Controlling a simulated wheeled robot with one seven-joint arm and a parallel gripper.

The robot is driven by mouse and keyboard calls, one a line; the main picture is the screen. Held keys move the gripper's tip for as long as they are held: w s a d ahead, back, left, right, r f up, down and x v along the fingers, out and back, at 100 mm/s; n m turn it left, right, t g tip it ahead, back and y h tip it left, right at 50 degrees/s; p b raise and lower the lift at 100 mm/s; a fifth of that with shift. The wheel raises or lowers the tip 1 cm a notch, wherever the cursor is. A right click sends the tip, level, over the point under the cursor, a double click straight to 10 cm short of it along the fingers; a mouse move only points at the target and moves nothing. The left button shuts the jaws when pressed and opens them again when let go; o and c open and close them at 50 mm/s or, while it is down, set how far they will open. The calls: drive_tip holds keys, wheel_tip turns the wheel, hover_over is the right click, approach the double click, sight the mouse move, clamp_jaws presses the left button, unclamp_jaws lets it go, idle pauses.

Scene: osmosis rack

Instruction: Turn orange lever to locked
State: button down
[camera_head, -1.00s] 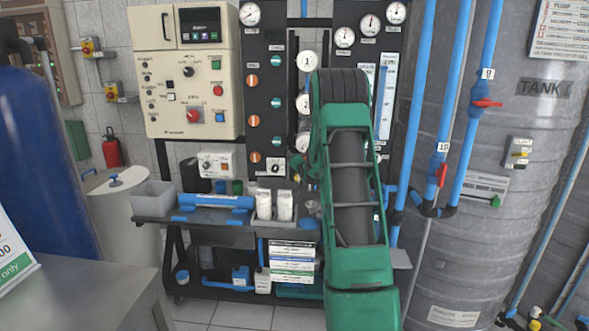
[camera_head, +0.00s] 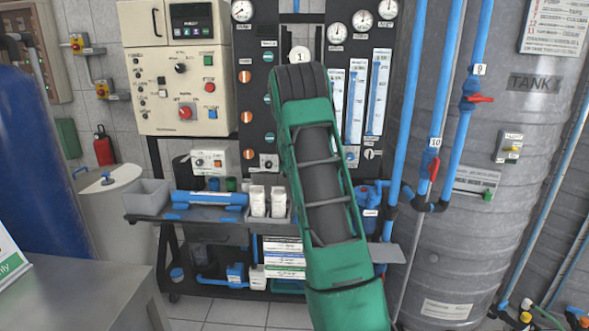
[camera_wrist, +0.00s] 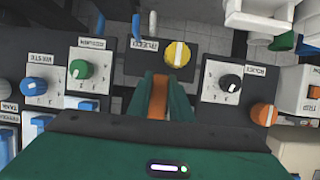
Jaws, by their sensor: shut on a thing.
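In the wrist view my gripper (camera_wrist: 159,88) has its two green fingers shut on an orange lever (camera_wrist: 158,100), which shows as a narrow strip between them. The lever's base and any position marks are hidden by the fingers and the gripper body. The lever is in front of a dark panel with labelled knobs. In the head view my green arm reaches to the black panel (camera_head: 258,40), and my gripper is hidden behind it.
Around my gripper in the wrist view are a green knob (camera_wrist: 79,69), a yellow knob (camera_wrist: 178,54), a black knob (camera_wrist: 230,83) and another orange knob (camera_wrist: 264,114). Blue pipes (camera_head: 410,110) and a grey tank (camera_head: 500,200) stand to the right in the head view.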

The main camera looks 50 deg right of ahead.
drive_tip(key=shift+s+f, duration=0.1)
drive_tip(key=shift+f, duration=0.1)
idle(0.3)
drive_tip(key=c, duration=1.9)
unclamp_jaws()
drive_tip(key=shift+o, duration=0.2)
drive_tip(key=shift+r, duration=0.1)
drive_tip(key=shift+a+r, duration=0.1)
drive_tip(key=v, duration=1)
drive_tip(key=shift+a, duration=0.25)
drive_tip(key=shift+s+r, duration=0.1)
